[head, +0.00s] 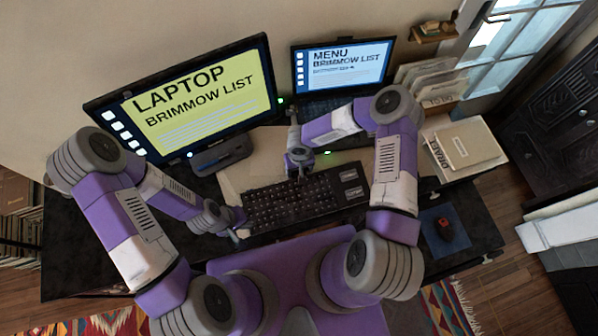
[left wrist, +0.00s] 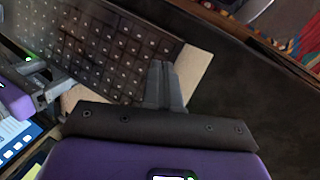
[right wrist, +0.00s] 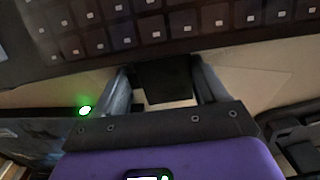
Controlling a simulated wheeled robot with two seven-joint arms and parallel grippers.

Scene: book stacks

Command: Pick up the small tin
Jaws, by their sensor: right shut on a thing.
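A small dark, box-like thing (right wrist: 165,82), which looks like the tin, sits between the two fingers of my right gripper (right wrist: 163,78) in the right wrist view. The fingers press on its sides. In the head view my right gripper (head: 301,172) is at the far edge of the keyboard, and its own wrist hides the tin there. My left gripper (head: 242,230) is at the keyboard's left end. In the left wrist view its fingers (left wrist: 163,72) are together with nothing between them.
The black keyboard (head: 305,200) lies on the dark desk (head: 480,225). A large monitor (head: 190,100) and a laptop (head: 345,68) stand behind it. A red mouse (head: 444,228) on a blue pad and a folder stack (head: 465,148) are to the right.

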